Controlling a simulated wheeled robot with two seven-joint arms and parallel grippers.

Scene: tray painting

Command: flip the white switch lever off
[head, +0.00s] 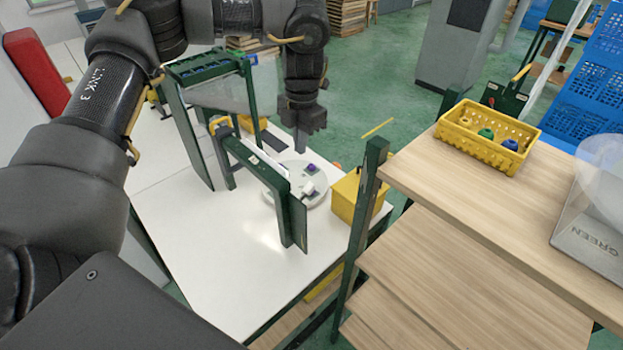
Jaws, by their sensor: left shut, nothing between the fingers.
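My left gripper (301,143) hangs at the upper middle, fingers pointing down and shut, with nothing between them. It is in line with the far side of a round light-grey plate (318,199) on the white table. A small white block-like piece (308,188), possibly the switch lever, shows at the plate's near right, below the gripper in the picture and apart from it. Its on or off position is too small to tell. A small purple piece (310,168) is on the plate. My right gripper is not in view.
A dark green frame (291,217) stands in front of the plate and hides part of it. A taller green frame (190,130) is to the left. A yellow box (346,198) stands to the right. The white table's front (225,275) is clear. Wooden shelves (440,215) with a yellow basket (470,145) are at right.

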